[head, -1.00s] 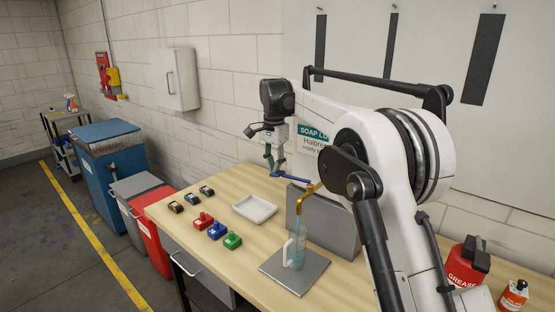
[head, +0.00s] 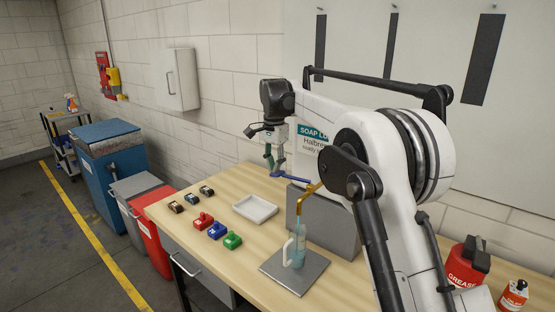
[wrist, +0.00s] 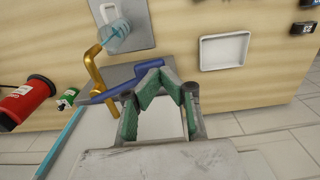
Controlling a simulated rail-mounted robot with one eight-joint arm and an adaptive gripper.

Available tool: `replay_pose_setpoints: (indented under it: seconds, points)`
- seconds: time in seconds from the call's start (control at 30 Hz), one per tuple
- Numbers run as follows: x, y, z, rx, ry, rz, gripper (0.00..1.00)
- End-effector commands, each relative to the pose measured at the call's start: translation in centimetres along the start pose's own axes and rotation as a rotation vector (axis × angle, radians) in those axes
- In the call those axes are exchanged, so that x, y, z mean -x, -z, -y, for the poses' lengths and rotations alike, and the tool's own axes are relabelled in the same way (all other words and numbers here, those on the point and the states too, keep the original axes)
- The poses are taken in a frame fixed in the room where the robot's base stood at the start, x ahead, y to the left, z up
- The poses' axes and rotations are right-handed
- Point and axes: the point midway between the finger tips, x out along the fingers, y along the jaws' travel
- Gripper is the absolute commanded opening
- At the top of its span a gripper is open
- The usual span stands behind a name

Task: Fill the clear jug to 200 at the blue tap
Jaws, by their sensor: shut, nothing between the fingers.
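The clear jug (head: 294,252) stands upright on a grey plate (head: 312,268), under the brass spout (head: 303,196). It looks pale blue inside; its marks and level are too small to read. The jug also shows in the wrist view (wrist: 114,36), below the spout (wrist: 92,68). The tap's blue lever (head: 291,180) sticks out to the left at the top of the grey panel. My gripper (head: 272,168) is shut and empty near the lever's free end. In the wrist view its green-padded fingers (wrist: 152,70) meet beside the blue lever (wrist: 108,92); whether they touch it I cannot tell.
The grey panel (head: 325,222) stands behind the jug. A red grease container (head: 463,266) stands at the right.

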Motion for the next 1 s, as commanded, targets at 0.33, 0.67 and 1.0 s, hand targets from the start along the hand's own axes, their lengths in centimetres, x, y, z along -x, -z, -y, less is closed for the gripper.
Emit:
replay_pose_setpoints:
  seconds: [0.33, 0.67, 1.0]
  points:
    - [0.0, 0.0, 0.0, 0.000, 0.000, 0.000, 0.00]
    - [0.5, 0.0, 0.0, 0.000, 0.000, 0.000, 0.00]
    - [1.6, 0.0, 0.0, 0.000, 0.000, 0.000, 0.00]
